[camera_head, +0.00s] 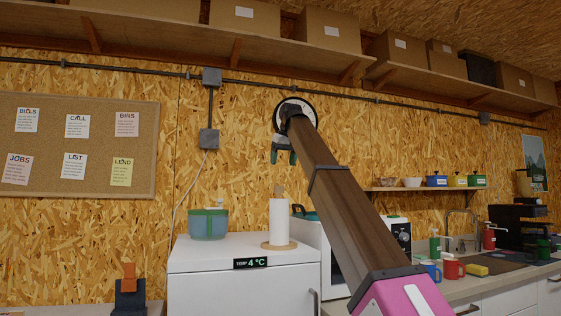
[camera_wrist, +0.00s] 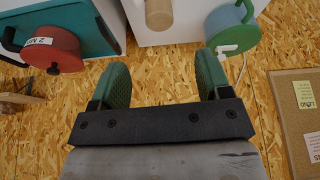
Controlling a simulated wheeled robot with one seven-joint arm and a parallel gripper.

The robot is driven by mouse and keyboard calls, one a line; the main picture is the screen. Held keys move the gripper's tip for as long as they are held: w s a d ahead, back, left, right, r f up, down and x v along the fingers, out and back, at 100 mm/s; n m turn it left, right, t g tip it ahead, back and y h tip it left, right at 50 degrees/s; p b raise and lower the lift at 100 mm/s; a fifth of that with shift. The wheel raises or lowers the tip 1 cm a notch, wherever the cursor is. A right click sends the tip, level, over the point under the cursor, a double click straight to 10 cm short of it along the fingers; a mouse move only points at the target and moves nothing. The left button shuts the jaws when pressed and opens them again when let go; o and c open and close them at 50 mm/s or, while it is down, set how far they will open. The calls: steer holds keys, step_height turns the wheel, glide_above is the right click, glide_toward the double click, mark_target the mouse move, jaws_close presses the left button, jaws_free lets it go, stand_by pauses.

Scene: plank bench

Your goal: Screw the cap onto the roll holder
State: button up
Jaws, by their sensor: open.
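The roll holder stands on the white fridge in the head view, with a white paper roll (camera_head: 279,222) upright on a round wooden base (camera_head: 279,246). A tan wooden piece (camera_head: 279,190) shows at its top; I cannot tell whether it is the cap or the bare post. In the wrist view a tan wooden cylinder (camera_wrist: 158,14) shows at the top edge, beyond the fingers. My gripper (camera_head: 283,158) is above the roll holder and apart from it. Its green fingers (camera_wrist: 161,64) are open with nothing between them. No separate cap is clearly visible.
A red pot (camera_wrist: 52,46) shows at left in the wrist view. Mugs (camera_head: 453,268) and a sponge (camera_head: 477,270) are on the counter at right. A shelf (camera_head: 190,38) with boxes runs overhead.

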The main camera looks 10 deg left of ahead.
mark_target(279, 189)
steer(key=x, duration=1)
steer(key=shift+w+f, duration=0.2)
steer(key=shift+f, duration=0.15)
steer(key=c, duration=1.1)
steer(key=shift+m+t+h, duration=0.3)
steer(key=shift+m+h, duration=0.2)
steer(key=shift+m, duration=0.9)
steer(key=shift+m+h, duration=0.6)
steer(key=shift+m, duration=0.8)
steer(key=shift+m+h, duration=0.3)
steer(key=shift+m, duration=1.2)
steer(key=shift+h, duration=0.3)
